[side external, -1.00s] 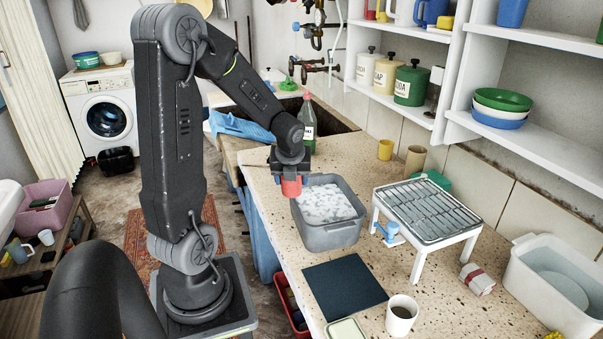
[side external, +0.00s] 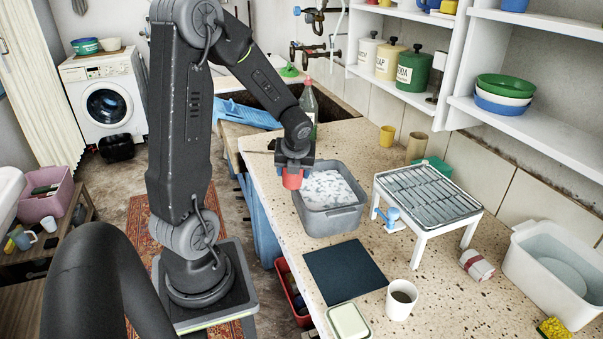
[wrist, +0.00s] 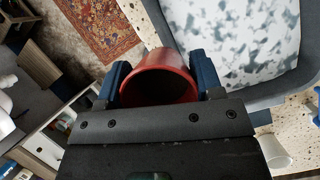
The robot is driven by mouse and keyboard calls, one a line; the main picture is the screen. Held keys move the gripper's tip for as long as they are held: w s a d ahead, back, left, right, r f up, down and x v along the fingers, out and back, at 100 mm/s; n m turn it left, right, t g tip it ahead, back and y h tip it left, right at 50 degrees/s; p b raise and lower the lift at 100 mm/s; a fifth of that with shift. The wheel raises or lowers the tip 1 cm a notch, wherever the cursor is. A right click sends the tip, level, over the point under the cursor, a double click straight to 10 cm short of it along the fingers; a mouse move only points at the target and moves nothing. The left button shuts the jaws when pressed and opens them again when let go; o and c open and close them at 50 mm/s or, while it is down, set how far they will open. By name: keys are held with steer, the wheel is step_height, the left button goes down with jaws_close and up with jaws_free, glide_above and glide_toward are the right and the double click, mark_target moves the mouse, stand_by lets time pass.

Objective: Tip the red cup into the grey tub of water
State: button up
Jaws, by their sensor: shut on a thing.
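The red cup (side external: 292,180) is held in my gripper (side external: 293,166) just off the left rim of the grey tub (side external: 333,222). The cup looks close to upright in the side view. In the wrist view my gripper (wrist: 160,85) has its blue fingers on both sides of the red cup (wrist: 160,62), and I look into its dark mouth; its contents cannot be made out. The grey tub (wrist: 262,92) lies just beyond the cup, with white foam on its water.
A dark mat (side external: 345,271) and a coffee mug (side external: 401,299) lie in front of the tub. A white rack (side external: 428,205) stands to its right, with a larger pale basin (side external: 560,270) farther right. A green bottle (side external: 308,105) stands behind my gripper.

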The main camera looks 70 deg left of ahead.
steer(key=shift+g, duration=0.4)
steer(key=shift+y, duration=0.3)
steer(key=shift+w+d+r+m+g+y, duration=0.15)
steer(key=shift+m+g+y, duration=0.25)
steer(key=shift+g, duration=0.5)
steer(key=shift+w+g+y, duration=0.15)
steer(key=shift+g+y, duration=0.35)
steer(key=shift+g, duration=0.3)
steer(key=shift+w+d+m+g+y, duration=0.2)
steer(key=shift+m+g+y, duration=0.1)
steer(key=shift+g+y, duration=0.4)
